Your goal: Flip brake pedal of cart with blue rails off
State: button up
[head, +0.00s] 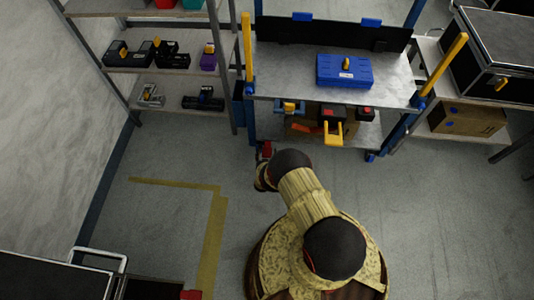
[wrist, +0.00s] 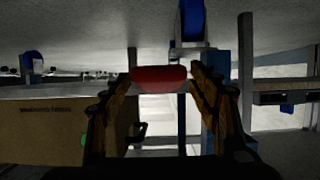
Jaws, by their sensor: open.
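The cart with blue rails (head: 395,128) stands at the top centre of the head view, with a yellow upright handle at each front corner. Its red brake pedal (head: 266,149) shows low at the cart's front left, partly hidden by my arm. My gripper (wrist: 163,72) is open, with one finger on each side of the pedal. Whether the fingers touch it, I cannot tell. The fingers are mostly hidden in the head view.
A blue case (head: 344,72) lies on the cart's top, with tools and a box below. Shelves with tools (head: 165,75) stand at left. A table with a black case (head: 495,60) is at right.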

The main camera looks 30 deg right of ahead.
jog(key=c, duration=1.5)
grip_shut()
